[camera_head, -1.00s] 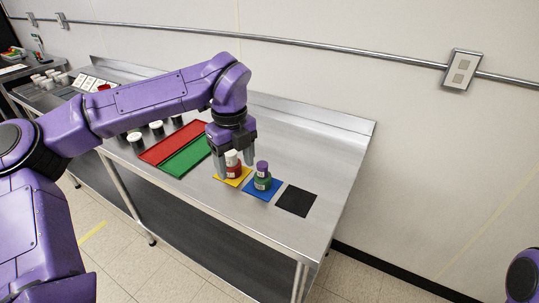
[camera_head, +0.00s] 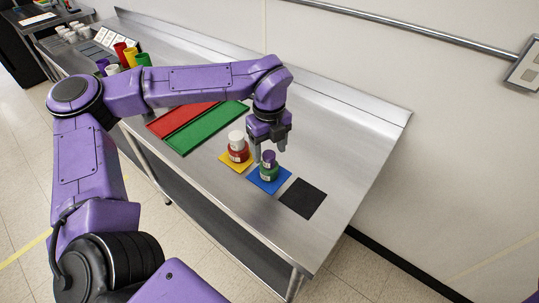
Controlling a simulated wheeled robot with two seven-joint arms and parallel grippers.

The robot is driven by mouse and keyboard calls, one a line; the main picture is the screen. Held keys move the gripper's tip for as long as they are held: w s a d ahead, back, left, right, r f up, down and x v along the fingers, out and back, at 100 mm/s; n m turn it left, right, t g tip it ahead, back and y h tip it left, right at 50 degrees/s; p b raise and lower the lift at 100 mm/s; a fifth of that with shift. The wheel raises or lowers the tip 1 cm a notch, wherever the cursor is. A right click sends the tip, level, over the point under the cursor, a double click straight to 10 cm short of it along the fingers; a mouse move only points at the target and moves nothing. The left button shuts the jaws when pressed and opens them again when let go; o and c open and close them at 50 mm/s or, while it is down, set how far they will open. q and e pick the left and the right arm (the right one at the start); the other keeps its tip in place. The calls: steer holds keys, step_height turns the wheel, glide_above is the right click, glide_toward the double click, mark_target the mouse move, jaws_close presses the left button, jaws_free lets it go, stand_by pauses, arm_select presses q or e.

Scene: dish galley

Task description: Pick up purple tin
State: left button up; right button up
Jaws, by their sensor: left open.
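The purple tin (camera_head: 269,157) sits on top of a green tin (camera_head: 268,174), and this stack stands upright on the blue mat (camera_head: 283,183). My left gripper (camera_head: 270,153) points down with its fingers apart, just above or around the purple tin. I cannot tell whether a finger touches it. Left of it, a white tin (camera_head: 236,140) sits on a red tin (camera_head: 238,154) on the yellow mat (camera_head: 228,163). My right gripper is out of view.
A bare black mat (camera_head: 302,198) lies to the right. Red (camera_head: 165,125) and green (camera_head: 190,140) trays lie to the left. Coloured cups (camera_head: 130,55) stand at the far left. The bench's right end is clear, with a wall behind.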

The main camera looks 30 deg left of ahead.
arm_select(q)
step_height(320, 180, down, 2)
steer(key=shift+d+f, duration=0.1)
steer(key=shift+f, duration=0.1)
steer(key=shift+s+f, duration=0.1)
steer(key=shift+s, duration=0.05)
steer(key=c, duration=1.1)
